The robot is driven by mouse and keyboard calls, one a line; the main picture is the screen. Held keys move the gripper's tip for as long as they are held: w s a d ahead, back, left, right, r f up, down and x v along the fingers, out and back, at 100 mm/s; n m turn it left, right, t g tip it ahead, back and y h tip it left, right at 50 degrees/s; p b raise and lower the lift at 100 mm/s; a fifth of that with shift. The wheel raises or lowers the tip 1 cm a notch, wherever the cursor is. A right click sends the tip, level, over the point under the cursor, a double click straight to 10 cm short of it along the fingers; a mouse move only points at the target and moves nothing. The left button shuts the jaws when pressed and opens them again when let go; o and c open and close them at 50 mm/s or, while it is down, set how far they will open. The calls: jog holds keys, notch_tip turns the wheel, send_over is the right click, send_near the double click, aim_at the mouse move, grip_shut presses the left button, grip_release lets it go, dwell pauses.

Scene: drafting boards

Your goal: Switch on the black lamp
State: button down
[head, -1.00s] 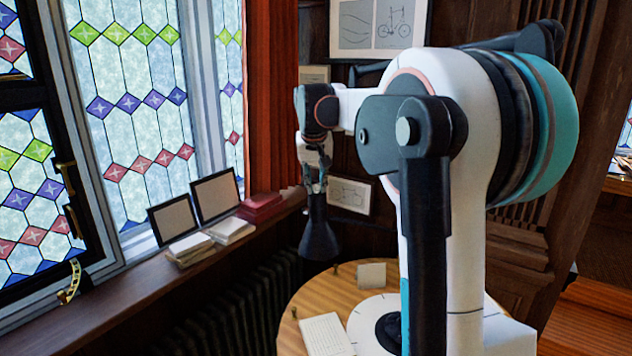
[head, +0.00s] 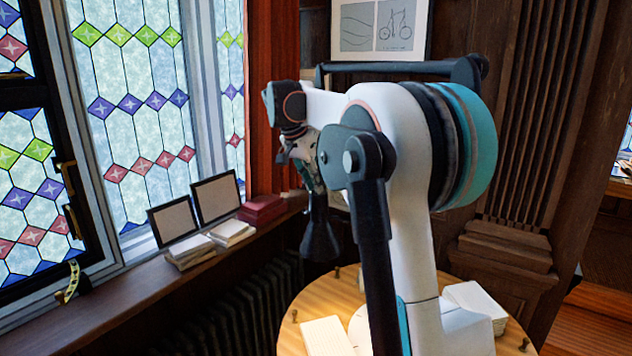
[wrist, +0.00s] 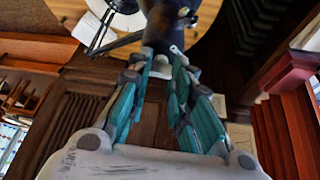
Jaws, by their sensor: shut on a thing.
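The black lamp's flared shade (head: 320,240) hangs mouth down over the round wooden table in the head view. In the wrist view its dark head (wrist: 160,28) lies just beyond my fingertips. My gripper (head: 317,188) is above the shade, at the narrow top of the lamp head. In the wrist view my gripper (wrist: 165,62) has its teal-padded fingers closed in on the near end of that head. The exact contact and any switch are partly hidden by the fingers. The tabletop under the shade looks brightly lit with warm light.
The round table (head: 300,300) holds a paper pad (head: 326,337) and a white stack (head: 476,302). The window sill (head: 130,292) at left carries frames, books and a red box (head: 262,209). A radiator (head: 250,300) stands below it. Dark panelling is close behind.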

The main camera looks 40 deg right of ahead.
jog(key=shift+w+m+g, duration=0.1)
jog(key=shift+m+g, duration=0.3)
jog(key=shift+m, duration=0.6)
jog(key=c, duration=1.4)
grip_release()
jog(key=shift+c, duration=0.2)
jog(key=shift+r, duration=0.1)
jog(key=v, duration=1.2)
